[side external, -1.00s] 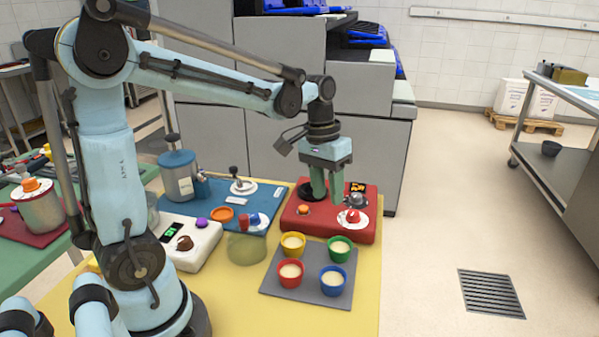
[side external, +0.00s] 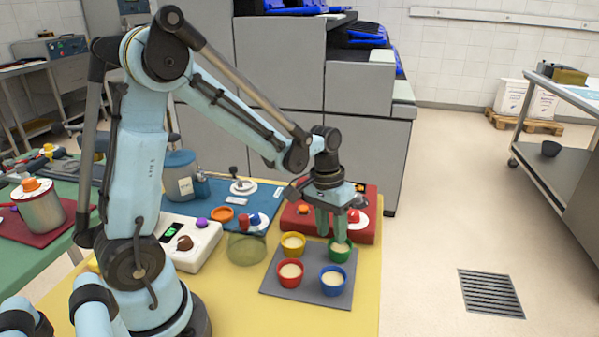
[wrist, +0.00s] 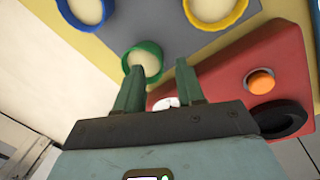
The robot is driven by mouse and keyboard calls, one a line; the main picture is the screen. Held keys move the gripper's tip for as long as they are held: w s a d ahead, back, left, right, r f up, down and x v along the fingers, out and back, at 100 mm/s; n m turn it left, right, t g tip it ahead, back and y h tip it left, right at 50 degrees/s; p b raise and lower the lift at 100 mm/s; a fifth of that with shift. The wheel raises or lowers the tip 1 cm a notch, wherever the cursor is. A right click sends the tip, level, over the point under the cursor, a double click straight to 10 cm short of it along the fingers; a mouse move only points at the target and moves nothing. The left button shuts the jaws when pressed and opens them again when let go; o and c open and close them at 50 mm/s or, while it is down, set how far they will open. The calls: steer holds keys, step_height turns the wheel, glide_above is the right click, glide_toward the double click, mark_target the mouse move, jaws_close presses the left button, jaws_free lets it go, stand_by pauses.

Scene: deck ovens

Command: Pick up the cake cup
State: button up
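Cake cups with pale filling sit on a dark grey tray (side external: 305,303): yellow (side external: 292,245), green (side external: 338,256), red (side external: 289,276) and blue (side external: 333,281). My gripper (side external: 331,236) points down at the tray's back right, by the green cup. In the wrist view my gripper (wrist: 158,66) has its two fingers apart with nothing held between them. The left fingertip overlaps the green cup (wrist: 157,54) in that view; contact cannot be told. The yellow cup (wrist: 215,10) is to the right there, beyond the fingers.
A red control box (side external: 362,236) with knobs stands just behind the tray. A white scale (side external: 194,250) and a translucent greenish round object (side external: 246,249) are to the left. The yellow table top (side external: 235,308) is clear in front.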

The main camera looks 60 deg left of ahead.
mark_target(340, 250)
steer(key=shift+d+f, duration=0.15)
steer(key=shift+f, duration=0.55)
steer(key=shift+d+f, duration=0.1)
steer(key=shift+f, duration=0.6)
jaws_close()
